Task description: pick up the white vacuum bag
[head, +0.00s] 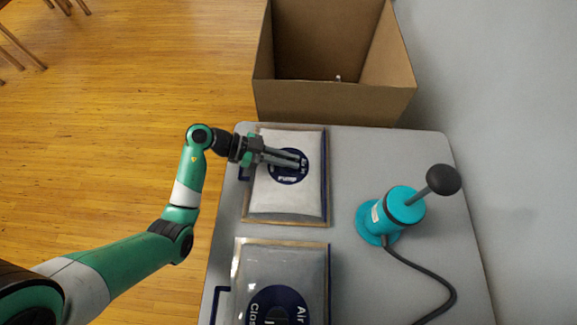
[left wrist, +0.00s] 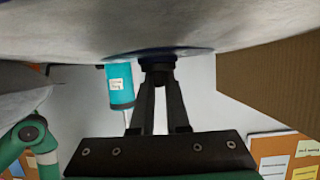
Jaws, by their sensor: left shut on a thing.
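The white vacuum bag (head: 290,203) has a clear tan-edged border and a dark blue round label. My right gripper is not in view.
A second, greyer bag (head: 285,264) with a blue label lies in front. A teal hand pump (head: 400,208) with a black knob and hose stands to the right. An open cardboard box (head: 335,102) is beyond the table's far edge.

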